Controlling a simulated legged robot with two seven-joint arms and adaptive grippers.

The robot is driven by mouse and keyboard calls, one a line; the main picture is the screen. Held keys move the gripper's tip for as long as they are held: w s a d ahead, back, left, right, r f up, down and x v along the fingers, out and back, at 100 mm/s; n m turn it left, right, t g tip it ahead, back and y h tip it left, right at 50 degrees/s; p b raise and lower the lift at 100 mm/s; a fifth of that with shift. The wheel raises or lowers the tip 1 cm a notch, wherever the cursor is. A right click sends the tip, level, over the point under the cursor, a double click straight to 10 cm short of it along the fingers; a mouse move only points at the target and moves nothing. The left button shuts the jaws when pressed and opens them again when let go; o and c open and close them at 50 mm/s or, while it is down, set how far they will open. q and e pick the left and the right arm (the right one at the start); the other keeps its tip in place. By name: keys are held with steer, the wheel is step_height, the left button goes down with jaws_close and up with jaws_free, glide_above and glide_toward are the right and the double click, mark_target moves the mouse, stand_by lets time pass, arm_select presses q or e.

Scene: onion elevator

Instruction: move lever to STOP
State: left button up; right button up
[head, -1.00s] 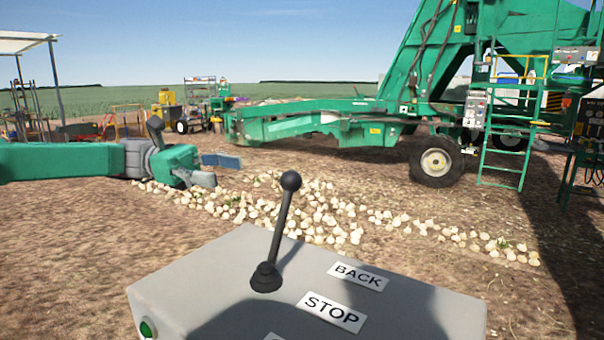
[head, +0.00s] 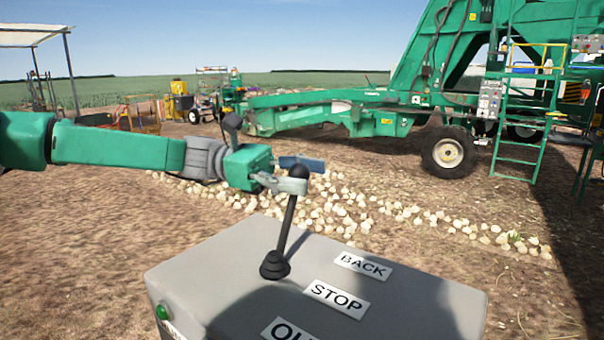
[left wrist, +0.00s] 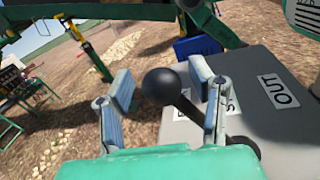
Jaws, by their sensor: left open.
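A black lever (head: 285,232) with a ball knob stands on a grey control box (head: 215,275). It leans toward the far side, its base left of the labels BACK (head: 363,265), STOP (head: 337,299) and OUT (head: 290,331). My left gripper (head: 302,172) is open at the knob, which is partly hidden by it in the head view. In the left wrist view the knob (left wrist: 160,86) lies between the two spread fingers of the left gripper (left wrist: 165,95); I cannot tell whether either touches it. My right gripper is not in view.
A green light (head: 162,312) is on the box's front left. Onions (head: 400,213) lie on the ground behind the box. A green machine (head: 410,110) with a wheel and ladder stands farther back. The air above the box's right side is clear.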

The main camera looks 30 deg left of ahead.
arm_select(q)
steer(key=c, duration=0.7)
steer(key=shift+a, duration=0.25)
jaws_close()
steer(key=shift+s, duration=0.1)
steer(key=shift+s+r+m, duration=0.25)
steer(key=shift+s+m, duration=0.05)
steer(key=shift+s, duration=0.05)
steer(key=s+m, duration=0.3)
steer(key=s+r+m, duration=0.1)
steer(key=s, duration=0.1)
steer(key=shift+s+a+h, duration=0.2)
steer(key=shift+a+h, duration=0.2)
